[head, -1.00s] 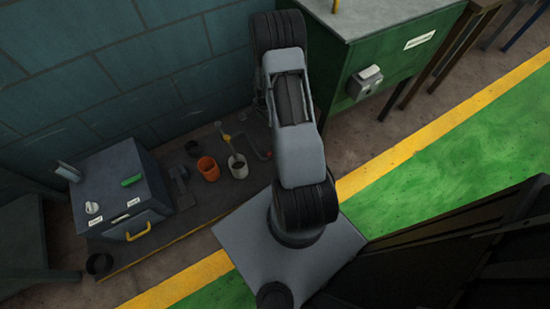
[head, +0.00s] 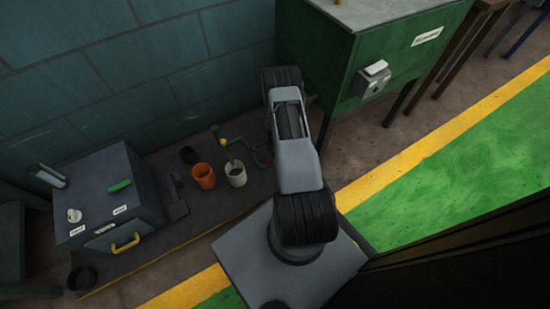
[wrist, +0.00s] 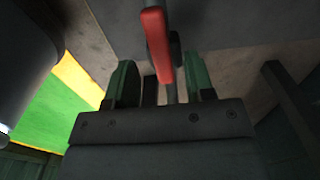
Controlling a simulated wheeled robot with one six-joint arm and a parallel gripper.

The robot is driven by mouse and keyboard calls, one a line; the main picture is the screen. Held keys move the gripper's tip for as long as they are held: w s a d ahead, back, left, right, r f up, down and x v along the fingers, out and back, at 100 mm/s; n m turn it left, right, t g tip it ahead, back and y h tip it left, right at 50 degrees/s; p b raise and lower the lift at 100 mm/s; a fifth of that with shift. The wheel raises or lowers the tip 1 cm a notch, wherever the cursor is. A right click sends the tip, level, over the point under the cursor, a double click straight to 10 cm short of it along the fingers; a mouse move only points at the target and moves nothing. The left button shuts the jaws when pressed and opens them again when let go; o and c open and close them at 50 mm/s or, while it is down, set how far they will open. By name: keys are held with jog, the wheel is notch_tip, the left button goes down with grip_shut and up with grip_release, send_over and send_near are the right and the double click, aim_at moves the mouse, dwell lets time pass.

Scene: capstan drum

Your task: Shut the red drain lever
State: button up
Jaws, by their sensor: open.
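The red drain lever (wrist: 157,45) shows in the wrist view, running down from the top edge. Its lower end appears between the two green fingers of my gripper (wrist: 162,68). The fingers are open, with a gap on each side of the lever; I cannot tell how deep between them it sits. A thin grey pipe or stem shows behind the lever.
In the head view a grey box with a yellow handle (head: 126,243) stands at left. An orange cup (head: 204,176), a white cup (head: 236,173) and a pipe with a yellow fitting (head: 223,142) are near my arm. A green cabinet (head: 400,55) stands at upper right.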

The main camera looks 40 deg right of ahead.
jog(key=shift+f+b, duration=0.35)
jog(key=shift+f, duration=1)
jog(key=shift+c, duration=0.2)
grip_shut()
